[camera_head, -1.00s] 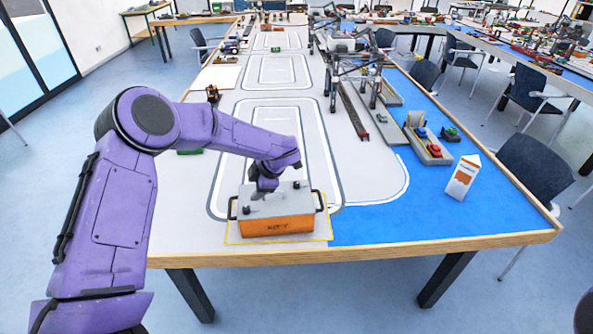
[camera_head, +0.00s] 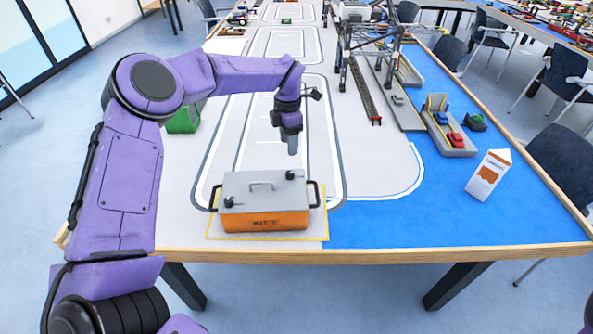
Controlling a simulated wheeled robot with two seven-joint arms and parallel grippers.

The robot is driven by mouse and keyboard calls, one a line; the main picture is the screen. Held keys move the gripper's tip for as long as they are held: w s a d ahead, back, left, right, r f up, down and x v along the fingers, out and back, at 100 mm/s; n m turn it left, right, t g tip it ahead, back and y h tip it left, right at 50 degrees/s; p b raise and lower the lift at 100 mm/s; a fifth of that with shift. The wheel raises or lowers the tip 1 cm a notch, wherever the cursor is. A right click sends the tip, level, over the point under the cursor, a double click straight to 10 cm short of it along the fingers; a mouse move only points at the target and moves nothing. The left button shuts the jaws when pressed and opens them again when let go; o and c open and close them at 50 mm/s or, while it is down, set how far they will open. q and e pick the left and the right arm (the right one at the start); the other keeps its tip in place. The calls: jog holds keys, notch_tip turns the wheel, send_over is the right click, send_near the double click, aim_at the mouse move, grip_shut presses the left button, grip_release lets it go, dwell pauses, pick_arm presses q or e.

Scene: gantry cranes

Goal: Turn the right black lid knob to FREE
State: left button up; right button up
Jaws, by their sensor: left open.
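An orange box (camera_head: 265,221) with a grey lid (camera_head: 250,180) stands near the front edge of the table. The right black lid knob (camera_head: 290,175) is at the lid's back right. The left black lid knob (camera_head: 229,202) is at the front left. The knobs are too small to read any FREE mark. My left gripper (camera_head: 292,150) points down, open and empty, above and behind the right knob in the picture, apart from it. Its fingers overlap in this view. My right gripper is not in view.
A gantry crane (camera_head: 365,40) stands behind to the right. A white-orange carton (camera_head: 488,174) stands on the blue area. Right of the box is clear.

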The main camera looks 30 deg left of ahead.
aim_at(290, 172)
pick_arm(q)
notch_tip(290, 172, down, 11)
jog(key=shift+w+a+f+p, duration=0.15)
jog(key=shift+f+p, duration=0.05)
jog(key=shift+p, duration=0.9)
jog(key=shift+w+f, duration=0.1)
jog(key=shift+f, duration=0.2)
grip_shut()
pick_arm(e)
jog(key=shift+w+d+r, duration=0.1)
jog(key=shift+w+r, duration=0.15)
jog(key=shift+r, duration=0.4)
